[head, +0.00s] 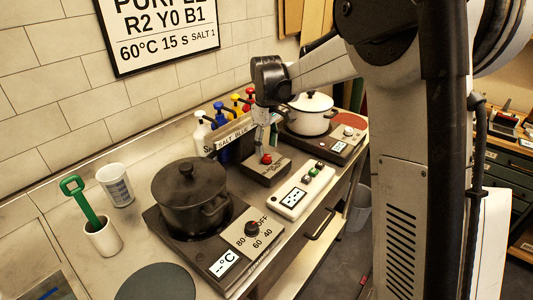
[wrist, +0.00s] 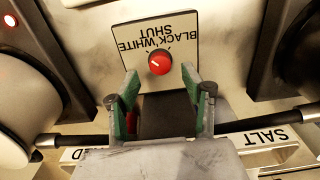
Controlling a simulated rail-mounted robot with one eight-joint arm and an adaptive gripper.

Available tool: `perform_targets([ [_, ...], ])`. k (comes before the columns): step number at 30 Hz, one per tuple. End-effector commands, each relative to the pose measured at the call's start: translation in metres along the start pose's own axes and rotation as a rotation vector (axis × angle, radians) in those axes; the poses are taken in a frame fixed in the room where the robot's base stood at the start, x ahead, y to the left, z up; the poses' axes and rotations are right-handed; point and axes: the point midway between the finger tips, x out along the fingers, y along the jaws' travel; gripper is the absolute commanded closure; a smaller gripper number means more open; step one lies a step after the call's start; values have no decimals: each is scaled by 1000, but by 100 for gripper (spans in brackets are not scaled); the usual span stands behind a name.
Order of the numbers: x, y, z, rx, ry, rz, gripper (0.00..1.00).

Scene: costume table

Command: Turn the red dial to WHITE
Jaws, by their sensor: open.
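The red dial (wrist: 159,62) sits on a pale plate (wrist: 128,28) whose words BLACK, WHITE and SHUT appear upside down in the wrist view. A small pale mark shows on the dial, but I cannot tell for sure which word it points to. My gripper (wrist: 159,84) is open and empty. Its two fingers stand on either side, just short of the dial, and seem not to touch it. In the head view the red dial (head: 267,158) is on a dark box (head: 262,172), with my gripper (head: 266,143) just above it.
A black pot (head: 190,192) stands on a hotplate at the left of the box. A white pot (head: 310,112) stands on another at the right. A white button panel (head: 302,190) lies in front. Colored bottles (head: 222,118) and a SALT BLUE labelled rack (head: 233,135) stand behind.

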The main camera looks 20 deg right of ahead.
Motion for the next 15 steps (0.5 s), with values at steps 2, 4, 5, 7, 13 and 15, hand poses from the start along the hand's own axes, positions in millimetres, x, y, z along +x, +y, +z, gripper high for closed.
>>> perform_targets([
  [2, -18, 0, 0, 0, 0, 0, 56],
  [4, -32, 0, 0, 0, 0, 0, 56],
  [5, -38, 0, 0, 0, 0, 0, 56],
  [7, -50, 0, 0, 0, 0, 0, 56],
  [13, -74, 0, 0, 0, 0, 0, 56],
  [15, -79, 0, 0, 0, 0, 0, 56],
])
